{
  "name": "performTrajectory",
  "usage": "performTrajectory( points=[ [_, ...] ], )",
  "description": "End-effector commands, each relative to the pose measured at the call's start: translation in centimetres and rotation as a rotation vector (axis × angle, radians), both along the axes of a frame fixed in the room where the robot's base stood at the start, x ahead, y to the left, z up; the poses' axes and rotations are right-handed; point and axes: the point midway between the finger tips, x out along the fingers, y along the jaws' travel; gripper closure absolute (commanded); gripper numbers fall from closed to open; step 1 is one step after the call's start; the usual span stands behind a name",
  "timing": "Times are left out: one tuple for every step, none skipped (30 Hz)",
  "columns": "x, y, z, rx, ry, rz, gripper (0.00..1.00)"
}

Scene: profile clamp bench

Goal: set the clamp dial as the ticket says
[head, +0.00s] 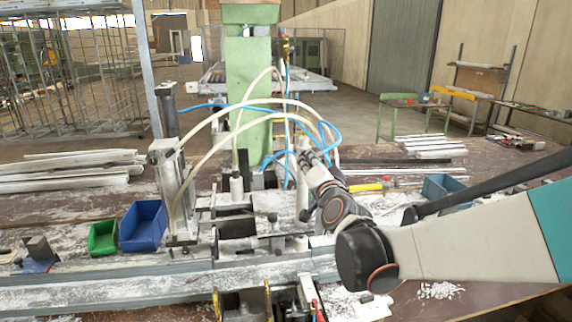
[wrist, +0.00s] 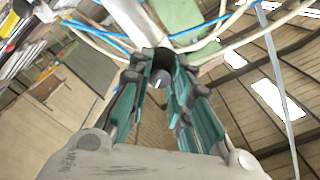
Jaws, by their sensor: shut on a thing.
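My gripper (wrist: 162,62) shows in the wrist view with its teal-lined fingers closed around a dark round knob (wrist: 160,76), which seems to be the clamp dial. A small white mark shows on the knob; I cannot read a setting from it. In the head view my gripper (head: 308,158) is at the clamp machine, among the hoses in front of the green column, and the dial there is hidden or too small to make out. A pale sheet (head: 374,307) lies at the bench's front edge; I cannot tell whether it is the ticket, and no writing is legible.
White and blue hoses (head: 243,104) arch over the machine close to my gripper. A green bin (head: 103,238) and a blue bin (head: 144,226) stand left of the clamp. Pale profiles (head: 70,168) lie stacked at the left. The green column (head: 250,90) rises behind.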

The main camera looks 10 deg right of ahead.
Motion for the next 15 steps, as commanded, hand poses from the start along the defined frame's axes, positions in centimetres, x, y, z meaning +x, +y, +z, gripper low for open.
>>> performTrajectory(
  points=[
    [-0.4, 0.22, 0.07, 0.005, 0.0, 0.003, 1.0],
    [-0.41, 0.22, 0.07, 0.008, 0.0, 0.003, 1.0],
    [-0.4, 0.23, 0.08, 0.01, 0.0, 0.004, 1.0],
    [-0.4, 0.23, 0.08, 0.012, 0.0, 0.004, 1.0],
    [-0.41, 0.23, 0.08, 0.013, 0.0, 0.004, 1.0],
    [-0.41, 0.24, 0.07, 0.013, 0.0, 0.004, 1.0],
    [-0.41, 0.24, 0.07, 0.014, 0.0, 0.004, 1.0],
    [-0.41, 0.24, 0.07, 0.014, 0.0, 0.004, 1.0],
    [-0.41, 0.24, 0.07, 0.014, 0.0, 0.004, 1.0],
    [-0.41, 0.24, 0.07, 0.013, 0.0, 0.004, 1.0],
    [-0.41, 0.24, 0.07, 0.013, 0.0, 0.004, 1.0],
    [-0.41, 0.24, 0.07, 0.013, 0.0, 0.004, 1.0],
    [-0.41, 0.24, 0.07, 0.013, 0.0, 0.004, 1.0],
    [-0.41, 0.24, 0.07, 0.013, 0.0, 0.004, 1.0],
    [-0.41, 0.24, 0.07, 0.013, 0.0, 0.004, 0.74]
  ],
)
